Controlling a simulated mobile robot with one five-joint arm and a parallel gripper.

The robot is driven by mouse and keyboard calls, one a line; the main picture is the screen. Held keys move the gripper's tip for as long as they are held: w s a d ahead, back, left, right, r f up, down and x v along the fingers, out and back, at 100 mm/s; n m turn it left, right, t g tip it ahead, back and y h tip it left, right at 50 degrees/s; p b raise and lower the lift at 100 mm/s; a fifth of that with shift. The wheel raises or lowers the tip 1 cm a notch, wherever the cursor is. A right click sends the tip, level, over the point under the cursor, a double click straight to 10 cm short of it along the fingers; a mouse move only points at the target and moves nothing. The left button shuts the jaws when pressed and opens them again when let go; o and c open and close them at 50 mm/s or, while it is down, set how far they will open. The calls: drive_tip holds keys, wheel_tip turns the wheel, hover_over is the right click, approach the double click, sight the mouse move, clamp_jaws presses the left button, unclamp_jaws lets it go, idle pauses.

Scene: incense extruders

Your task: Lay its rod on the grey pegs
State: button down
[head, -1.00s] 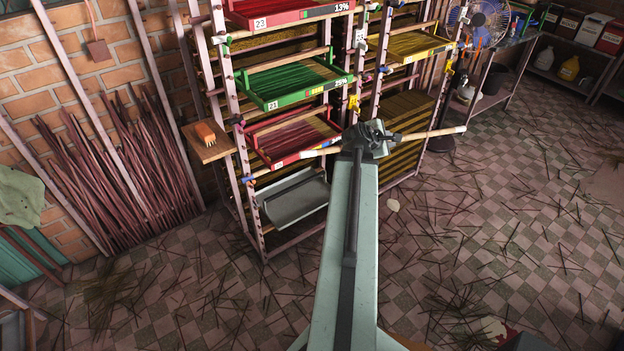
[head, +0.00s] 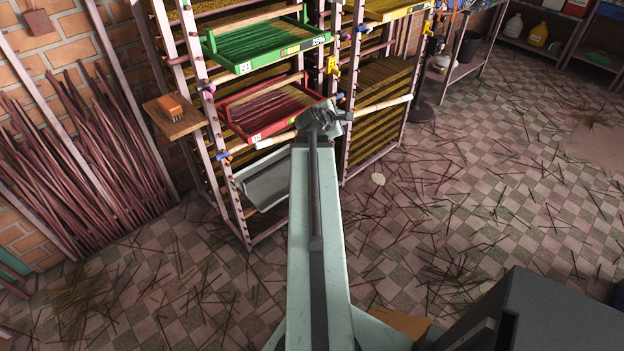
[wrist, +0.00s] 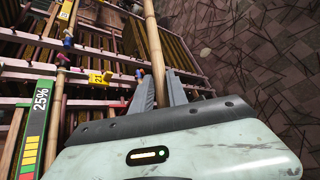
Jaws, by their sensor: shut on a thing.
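A pale wooden rod (head: 385,106) lies across my gripper (head: 322,120), which is shut on it near its middle. In the wrist view the rod (wrist: 153,38) runs away from between the two fingers (wrist: 160,95). I cannot clearly make out the grey pegs.
The rack bears a green tray (head: 240,70), a lower red tray (head: 240,134) and a grey trough (head: 252,192). Dark sticks (head: 75,165) lean on the brick wall. Loose sticks litter the open floor.

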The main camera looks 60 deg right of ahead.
drive_tip(key=w+a+f+n+t+b, duration=0.1)
drive_tip(key=w+f+b, duration=0.4)
drive_tip(key=f+b, duration=0.5)
drive_tip(key=w+a+f+n+t+b, duration=0.1)
drive_tip(key=w+f+b, duration=0.4)
drive_tip(key=f+b, duration=0.6)
wheel_tip(320, 180, down, 2)
drive_tip(key=shift+a+t, duration=0.3)
drive_tip(key=shift+a, duration=0.05)
drive_tip(key=shift+w, duration=0.1)
